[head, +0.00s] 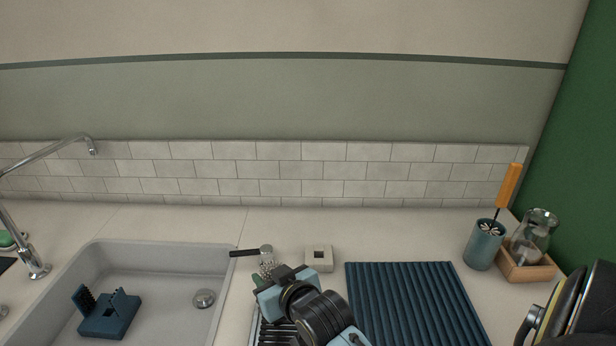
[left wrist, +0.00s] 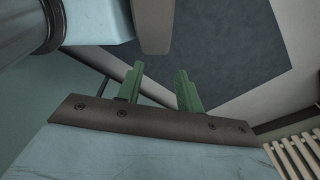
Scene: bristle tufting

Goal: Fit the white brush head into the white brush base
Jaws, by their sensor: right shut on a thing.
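The white brush base (head: 319,258) is a small pale block with a square opening, standing on the counter behind the drying rack area. My right gripper (head: 266,277) is just left of and in front of it, shut on the white brush head (head: 267,266), whose pale bristles show by the fingertips. The gripper hides part of the head. The head is apart from the base in the picture. A dark handle (head: 244,253) extends left from the top of the head. My left gripper (left wrist: 160,90) shows only in the left wrist view, its green fingers apart and empty.
A grey sink (head: 160,260) with a blue rack (head: 109,314) in it is at left. A blue cup (head: 483,245) with an orange-handled brush and a wooden box (head: 527,266) with a jar stand at right.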

